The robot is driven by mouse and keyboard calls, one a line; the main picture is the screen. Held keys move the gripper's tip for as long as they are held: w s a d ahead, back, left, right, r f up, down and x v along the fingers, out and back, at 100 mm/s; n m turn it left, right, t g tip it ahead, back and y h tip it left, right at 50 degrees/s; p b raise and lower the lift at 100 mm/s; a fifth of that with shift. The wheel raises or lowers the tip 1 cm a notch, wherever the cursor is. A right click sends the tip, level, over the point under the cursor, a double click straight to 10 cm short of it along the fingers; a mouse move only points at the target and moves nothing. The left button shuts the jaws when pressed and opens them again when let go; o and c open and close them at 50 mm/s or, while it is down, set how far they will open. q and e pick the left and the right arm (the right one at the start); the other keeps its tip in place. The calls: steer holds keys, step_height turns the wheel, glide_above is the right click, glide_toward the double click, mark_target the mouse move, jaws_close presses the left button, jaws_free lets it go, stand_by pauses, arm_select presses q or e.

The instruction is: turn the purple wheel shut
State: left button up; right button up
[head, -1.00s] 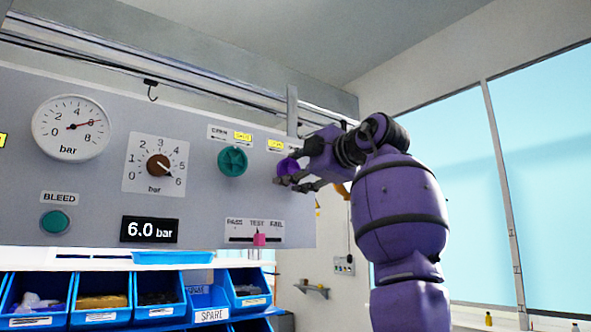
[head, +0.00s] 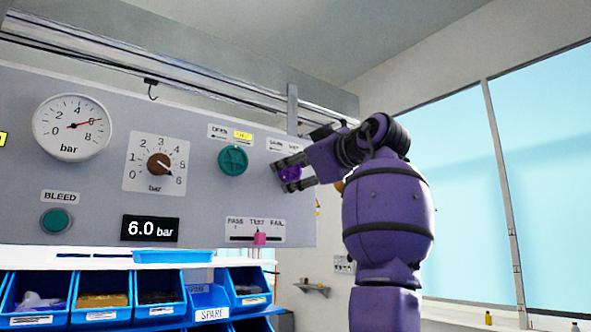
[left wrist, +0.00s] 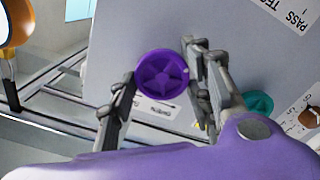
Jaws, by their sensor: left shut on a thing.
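The purple wheel (head: 291,173) is a small round knob near the right end of the grey panel (head: 205,213). My left gripper (head: 279,175) has one finger above the wheel and one below it in the head view. In the left wrist view the purple wheel (left wrist: 161,72) shows its spoked face, with my left gripper's fingers (left wrist: 157,78) on opposite sides of its rim, shut on it. The OPEN/SHUT label (head: 284,145) above the wheel is white in the head view and partly hidden by the gripper. My right gripper is not in view.
A green wheel (head: 232,160) sits left of the purple one, with SHUT in yellow above it. A pink slider (head: 260,238) is below. The panel also has a gauge (head: 71,128), a dial (head: 159,164) and a 6.0 bar display (head: 150,229). Blue bins (head: 103,296) stand underneath.

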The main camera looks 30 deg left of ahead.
arm_select(q)
steer(key=m, duration=0.6)
steer(key=shift+r+m, duration=0.15)
steer(key=shift+m, duration=0.15)
steer(key=shift+c, duration=0.2)
steer(key=m, duration=0.3)
steer(key=shift+m, duration=0.3)
steer(key=m, duration=0.3)
steer(key=shift+f+m, duration=0.2)
steer(key=shift+m, duration=0.1)
steer(key=m, duration=0.7)
steer(key=shift+s+f, duration=0.1)
steer(key=shift+f, duration=0.1)
steer(key=m, duration=0.6)
steer(key=shift+a+f, duration=0.1)
steer(key=shift+f, duration=0.05)
steer(key=shift+m, duration=0.4)
